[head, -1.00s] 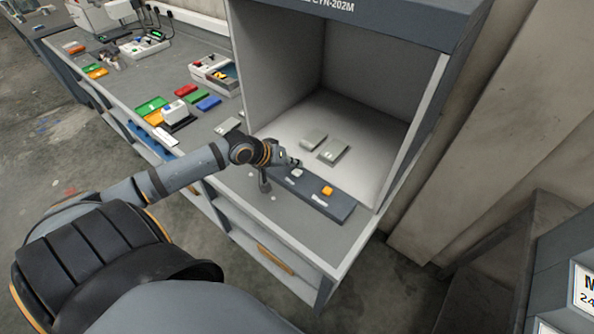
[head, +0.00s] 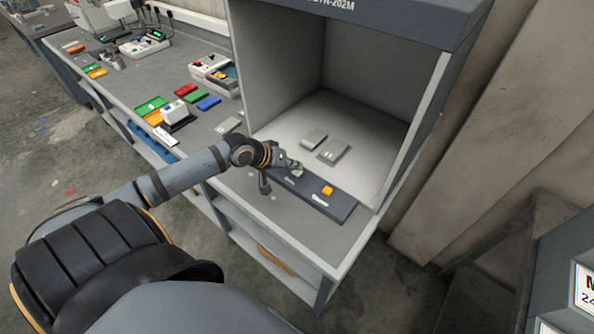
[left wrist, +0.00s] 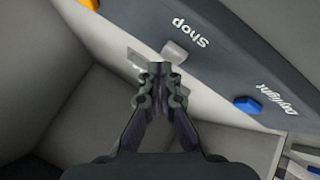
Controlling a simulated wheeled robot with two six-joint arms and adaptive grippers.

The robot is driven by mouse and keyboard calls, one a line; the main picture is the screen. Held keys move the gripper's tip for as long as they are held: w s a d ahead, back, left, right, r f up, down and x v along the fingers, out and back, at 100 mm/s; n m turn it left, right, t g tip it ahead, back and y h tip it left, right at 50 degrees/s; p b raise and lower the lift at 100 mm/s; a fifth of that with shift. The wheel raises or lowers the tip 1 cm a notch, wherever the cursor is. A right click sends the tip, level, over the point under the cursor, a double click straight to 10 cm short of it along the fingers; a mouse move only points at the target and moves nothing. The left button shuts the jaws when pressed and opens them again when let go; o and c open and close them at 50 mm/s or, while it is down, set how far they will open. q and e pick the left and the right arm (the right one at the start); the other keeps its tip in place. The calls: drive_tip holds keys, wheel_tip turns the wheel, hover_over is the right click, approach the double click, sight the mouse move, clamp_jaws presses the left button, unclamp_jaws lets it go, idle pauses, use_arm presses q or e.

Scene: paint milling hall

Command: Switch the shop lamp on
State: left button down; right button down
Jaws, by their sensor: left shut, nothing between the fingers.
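The light booth (head: 350,75) stands on the bench with a dark switch strip (head: 343,212) along its front. In the left wrist view the strip has a light grey button (left wrist: 174,52) beside the upside-down word "Shop". A blue button (left wrist: 247,105) sits by "Daylight". An orange button (head: 327,190) is farther along the strip. My left gripper (head: 298,167) is shut and empty, over the strip at the grey button, which it partly covers in the head view. In the wrist view its tips (left wrist: 160,70) are right beside that button; I cannot tell whether they touch.
Two grey blocks (head: 334,151) lie on the pale booth floor. Coloured cards (head: 208,103) and small devices (head: 215,72) are spread on the bench at the left.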

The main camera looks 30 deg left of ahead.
sight(295, 172)
use_arm(q)
drive_tip(key=shift+f, duration=0.1)
drive_tip(key=shift+f, duration=0.35)
idle(0.5)
drive_tip(key=shift+r, duration=0.1)
drive_tip(key=shift+r+p, duration=0.9)
drive_tip(key=shift+p, duration=0.05)
wheel_tip(295, 172, up, 6)
drive_tip(key=p, duration=0.6)
